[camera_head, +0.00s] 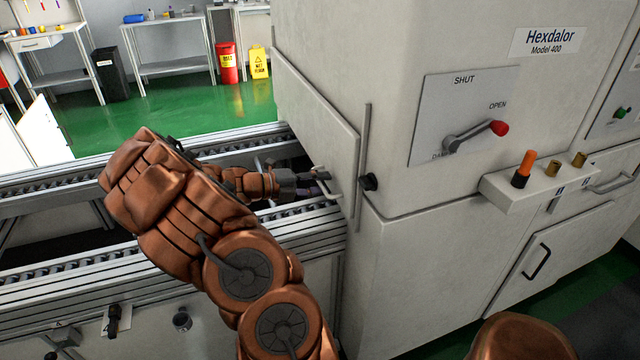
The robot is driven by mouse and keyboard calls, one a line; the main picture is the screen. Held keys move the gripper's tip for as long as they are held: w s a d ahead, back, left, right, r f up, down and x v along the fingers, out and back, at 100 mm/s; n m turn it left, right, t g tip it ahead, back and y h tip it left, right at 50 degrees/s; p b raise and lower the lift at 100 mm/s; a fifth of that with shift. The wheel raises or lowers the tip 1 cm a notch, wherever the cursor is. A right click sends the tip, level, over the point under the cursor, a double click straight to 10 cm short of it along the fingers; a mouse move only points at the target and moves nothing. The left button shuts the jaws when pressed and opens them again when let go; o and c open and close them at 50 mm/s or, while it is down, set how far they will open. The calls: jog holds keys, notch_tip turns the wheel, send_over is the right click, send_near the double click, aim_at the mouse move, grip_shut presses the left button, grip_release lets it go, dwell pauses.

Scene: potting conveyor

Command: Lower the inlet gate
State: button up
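The inlet gate (312,108) is a flat pale panel on the left side of the machine, where the conveyor meets it. A light bar handle (330,192) sits low on its outer face. My gripper (318,183) is at this handle, its fingers pointing right toward the panel. The fingertips overlap the handle in the picture. They are small and partly hidden, so I cannot tell whether they are open, shut or touching the bar. A black knob (370,183) sits on the machine beside the gate's vertical rail (362,150).
The conveyor (70,270) runs under my arm to the machine. A red-knobbed lever (475,135) is on a plate marked SHUT and OPEN. A small shelf (530,190) with an orange-topped peg juts from the machine front. Green floor lies beyond the conveyor.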

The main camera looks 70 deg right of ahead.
jog(key=shift+s+d, duration=0.1)
grip_shut()
dwell(0.3)
dwell(0.4)
